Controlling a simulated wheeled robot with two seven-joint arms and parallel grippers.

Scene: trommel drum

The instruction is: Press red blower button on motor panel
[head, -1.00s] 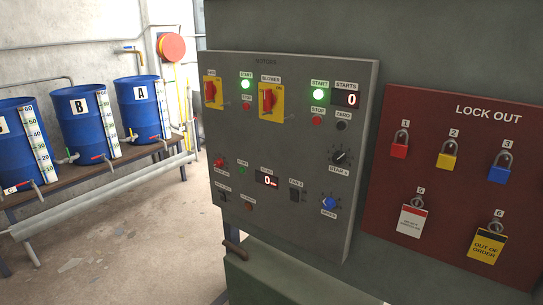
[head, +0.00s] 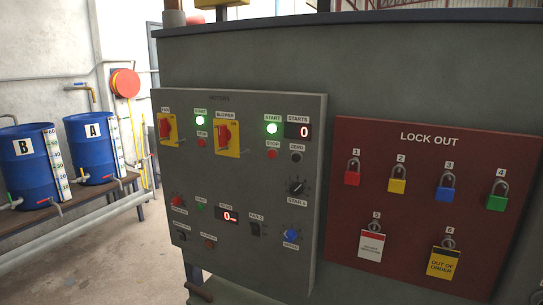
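The grey motor panel (head: 262,195) stands upright in the middle of the head view. Its red blower switch (head: 225,134) sits on a yellow plate under a BLOWER label. The small labels are blurred, so I cannot tell for sure which red button is the blower's. Neither of my grippers is in view.
A dark red lock-out board (head: 425,195) with several padlocks and tags is right of the panel. Lower on the panel are knobs and a display (head: 227,215) reading 0. Blue barrels (head: 95,148) stand on a bench at the left. Floor (head: 110,260) shows clear at lower left.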

